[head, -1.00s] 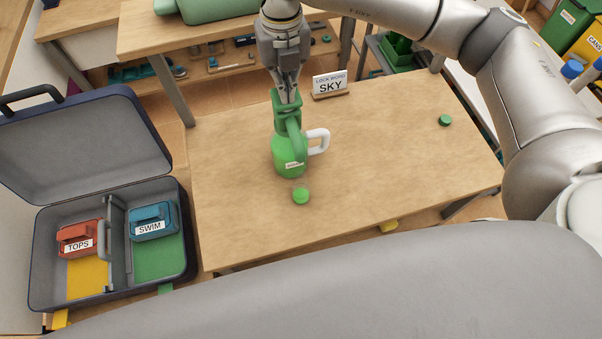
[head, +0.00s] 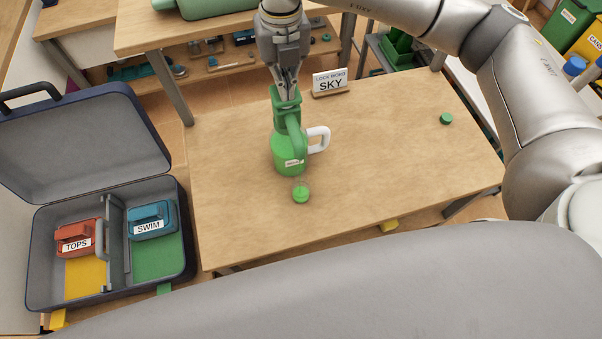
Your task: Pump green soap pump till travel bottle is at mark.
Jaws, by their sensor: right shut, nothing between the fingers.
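The green soap pump (head: 289,158) stands upright on the wooden table, with a white handle on its right side and a label low on its front. Its green pump head (head: 287,108) is at the top, with the spout towards me. My right gripper (head: 286,95) points down, shut and empty, with its fingertips at the pump head. Contact is hard to tell. A small travel bottle (head: 301,194) with green in it stands just in front of the pump, below the spout. Its mark is too small to make out. My left gripper is out of view.
A green cap (head: 446,119) lies at the table's right. An open suitcase (head: 186,262) with TOPS and SWIM pouches is at the left. The table (head: 390,150) is otherwise clear.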

